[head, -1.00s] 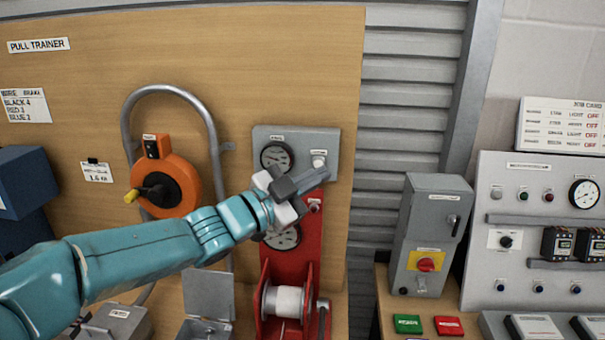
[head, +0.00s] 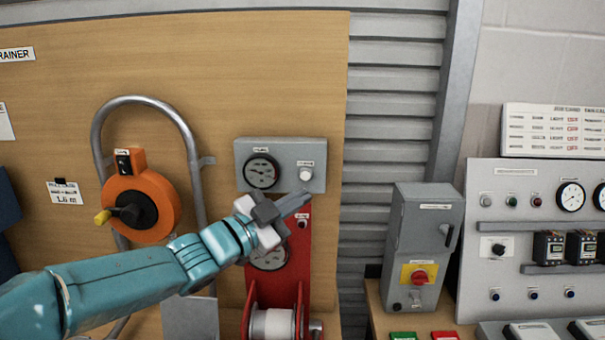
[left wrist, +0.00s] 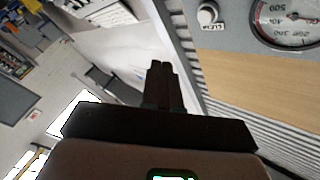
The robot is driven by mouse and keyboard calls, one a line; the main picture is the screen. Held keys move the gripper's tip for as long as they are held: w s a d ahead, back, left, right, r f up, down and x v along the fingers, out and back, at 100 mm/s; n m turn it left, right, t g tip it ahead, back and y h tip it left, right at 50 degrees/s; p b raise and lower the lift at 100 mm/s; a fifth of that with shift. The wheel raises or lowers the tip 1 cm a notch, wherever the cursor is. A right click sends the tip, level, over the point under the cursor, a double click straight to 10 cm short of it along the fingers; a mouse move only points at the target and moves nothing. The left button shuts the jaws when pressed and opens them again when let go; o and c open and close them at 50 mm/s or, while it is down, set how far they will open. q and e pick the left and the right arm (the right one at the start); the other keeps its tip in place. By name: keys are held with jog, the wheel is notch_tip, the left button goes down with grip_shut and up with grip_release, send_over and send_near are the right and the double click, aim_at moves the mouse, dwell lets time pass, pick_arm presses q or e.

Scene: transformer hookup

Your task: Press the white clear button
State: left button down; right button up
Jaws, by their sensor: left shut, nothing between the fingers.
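The white clear button (head: 306,174) sits at the right of a grey panel (head: 322,178) on the wooden board, beside a round dial gauge (head: 262,172). In the left wrist view the button (left wrist: 208,14) shows at the top, above a label reading CLEAR, with part of the gauge (left wrist: 290,22) to its right. My left gripper (head: 306,194) is shut and empty. In the head view its tips appear just below the button; in the left wrist view its fingers (left wrist: 160,66) appear left of and below the button, apart from it. My right gripper is in neither view.
Below the panel is a red unit (head: 303,240) with a white spool (head: 272,325); my left gripper partly covers it. An orange reel (head: 160,205) hangs left. A grey switch box (head: 428,235) and a control panel (head: 520,190) stand right.

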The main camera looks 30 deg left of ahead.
aim_at(305, 175)
pick_arm(q)
jog(key=w+a+p, duration=0.2)
jog(key=w+p, duration=0.1)
jog(key=w, duration=0.3)
jog(key=shift+w+a, duration=0.3)
jog(key=shift+a, duration=0.05)
jog(key=shift+s+a, duration=0.1)
dwell(0.4)
dwell(0.4)
dwell(0.8)
